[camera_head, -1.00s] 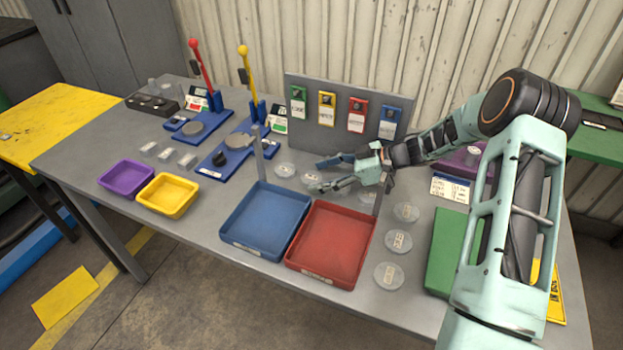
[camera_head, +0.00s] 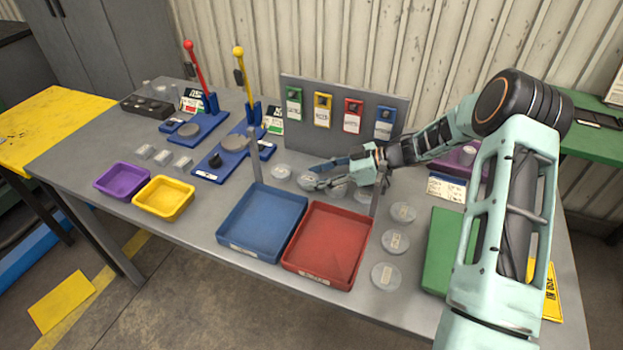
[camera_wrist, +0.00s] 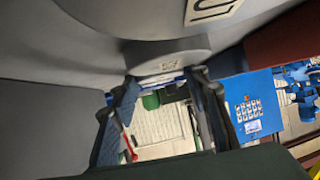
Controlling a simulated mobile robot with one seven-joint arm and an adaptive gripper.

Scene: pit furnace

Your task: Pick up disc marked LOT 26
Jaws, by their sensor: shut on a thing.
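Several clear round discs with small labels lie on the grey table. My gripper (camera_head: 316,180) is low over the row behind the trays, its fingers shut on one disc (camera_head: 308,182). In the wrist view my fingertips (camera_wrist: 163,78) close on the near edge of a grey disc (camera_wrist: 160,52), whose small mark is too blurred to read for certain. Beside it are another disc on the left (camera_head: 281,172) and one on the right (camera_head: 337,191), partly under my gripper. More discs (camera_head: 403,212) (camera_head: 395,241) (camera_head: 386,276) stand in a column right of the red tray.
A blue tray (camera_head: 228,243) and a red tray (camera_head: 316,277) are in front of my gripper, with thin grey posts (camera_head: 256,156) close by. A grey panel with coloured tags (camera_head: 300,82) stands behind. Purple (camera_head: 122,194) and yellow (camera_head: 150,210) bins are at left.

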